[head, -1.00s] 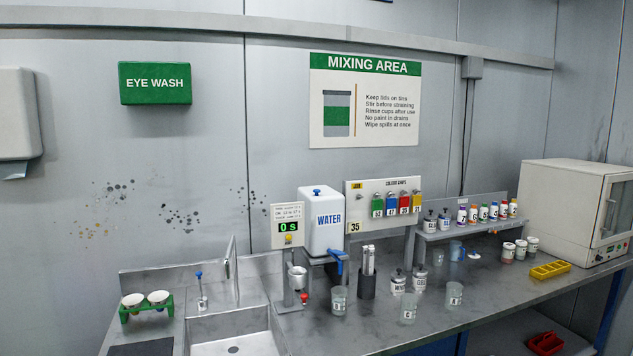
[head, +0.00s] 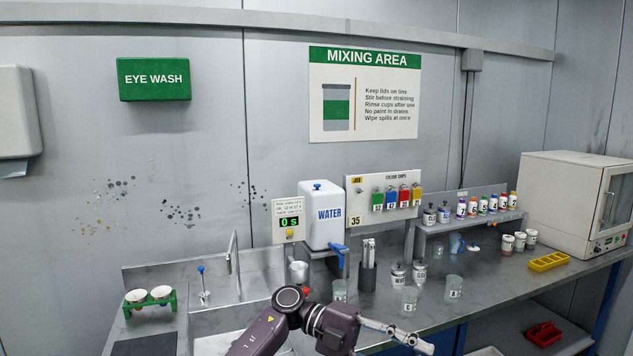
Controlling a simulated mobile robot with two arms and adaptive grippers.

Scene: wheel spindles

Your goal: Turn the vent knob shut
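A white water container (head: 322,222) marked WATER stands on a raised stand at the back of the bench. A small blue knob (head: 317,186) sits on its top, and I take this for the vent knob. Whether it is open or shut is too small to tell. A blue tap (head: 337,249) sticks out low on its front. One dark arm of mine, seemingly the left, rises from the bottom edge and bends right. Its slim pale end, seemingly the gripper (head: 412,340), is over the bench front, well below and right of the knob. Its fingers are unclear. No other gripper shows.
Cups, including a clear one (head: 409,300), stand along the bench. A sink with a tall faucet (head: 234,255) is at left. Space above the container is clear.

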